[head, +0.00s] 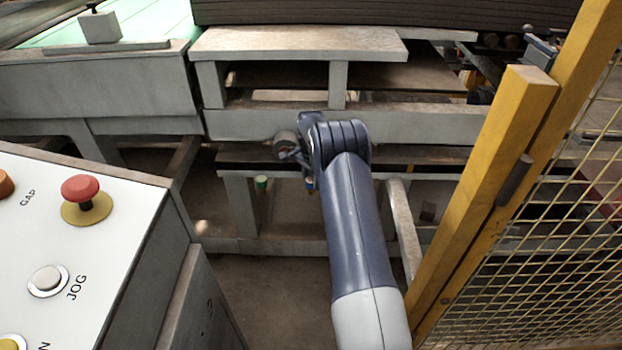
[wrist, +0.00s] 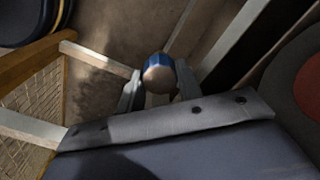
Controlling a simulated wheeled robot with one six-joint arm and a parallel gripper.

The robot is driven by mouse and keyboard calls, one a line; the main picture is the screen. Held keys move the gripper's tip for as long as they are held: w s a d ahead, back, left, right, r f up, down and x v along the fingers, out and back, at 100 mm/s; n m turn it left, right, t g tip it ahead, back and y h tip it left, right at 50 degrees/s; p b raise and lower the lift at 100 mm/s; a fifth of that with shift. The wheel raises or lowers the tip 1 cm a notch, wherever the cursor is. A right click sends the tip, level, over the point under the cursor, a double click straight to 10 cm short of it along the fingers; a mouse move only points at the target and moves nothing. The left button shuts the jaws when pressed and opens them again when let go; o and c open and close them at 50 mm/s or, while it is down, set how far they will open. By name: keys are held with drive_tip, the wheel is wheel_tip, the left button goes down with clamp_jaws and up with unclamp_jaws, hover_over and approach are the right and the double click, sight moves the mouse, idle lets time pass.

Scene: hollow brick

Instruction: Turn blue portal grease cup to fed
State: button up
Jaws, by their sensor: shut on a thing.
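The blue portal grease cup (wrist: 159,73) shows in the wrist view as a short blue cylinder with a rounded, tan-grey end. My gripper (wrist: 158,86) has one finger on each side of it and is shut on it. In the head view a small blue patch of the cup (head: 310,185) shows just below my wrist, beside the arm. My arm hides most of it there, and my gripper (head: 304,164) is small and partly covered. I cannot make out any mark that shows the cup's turned position.
A small green cup (head: 261,184) stands left of the blue one, under the grey frame (head: 270,125). A yellow guard post (head: 490,190) with wire mesh (head: 555,225) stands close on the right. A control panel (head: 95,235) with a red button (head: 80,188) fills the lower left.

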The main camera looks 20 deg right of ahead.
sight(311, 179)
drive_tip(key=o, duration=1)
wheel_tip(311, 179, up, 11)
drive_tip(key=shift+p, duration=0.45)
drive_tip(key=shift+f, duration=0.1)
wheel_tip(311, 179, down, 10)
drive_tip(key=shift+f+b, duration=0.25)
drive_tip(key=shift+b, duration=0.2)
drive_tip(key=shift+f, duration=0.2)
